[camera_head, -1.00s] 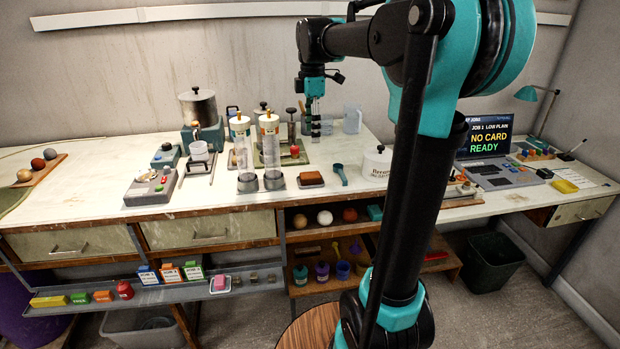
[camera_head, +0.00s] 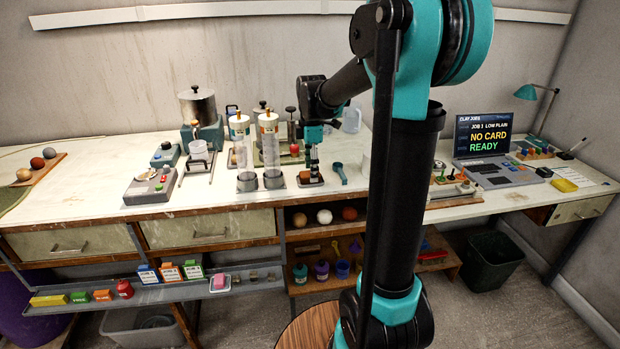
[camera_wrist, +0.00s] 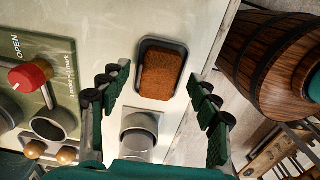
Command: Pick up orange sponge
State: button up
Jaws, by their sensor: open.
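The orange-brown sponge (camera_wrist: 161,75) lies in a shallow dark tray (camera_wrist: 180,46) on the worktop, ahead of my gripper in the wrist view. In the head view the sponge (camera_head: 304,181) shows only in part, behind my gripper (camera_head: 314,176). My gripper (camera_wrist: 158,115) is open and empty in the wrist view. Its fingers stand to the left and right of the sponge's line, apart from it. The height of the fingertips above the sponge is hard to tell.
A round metal-topped base (camera_wrist: 139,139) sits close to the tray, between my fingers. A green panel with a red knob (camera_wrist: 30,75) is at left. Two clear cylinders (camera_head: 270,150) stand left of my gripper; a teal scoop (camera_head: 341,173) lies at its right. The worktop's front edge is close.

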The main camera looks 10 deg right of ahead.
jog(key=shift+f, duration=0.35)
jog(key=shift+c, duration=0.5)
jog(key=c, duration=0.8)
notch_tip(320, 180, up, 20)
jog(key=shift+r, duration=0.1)
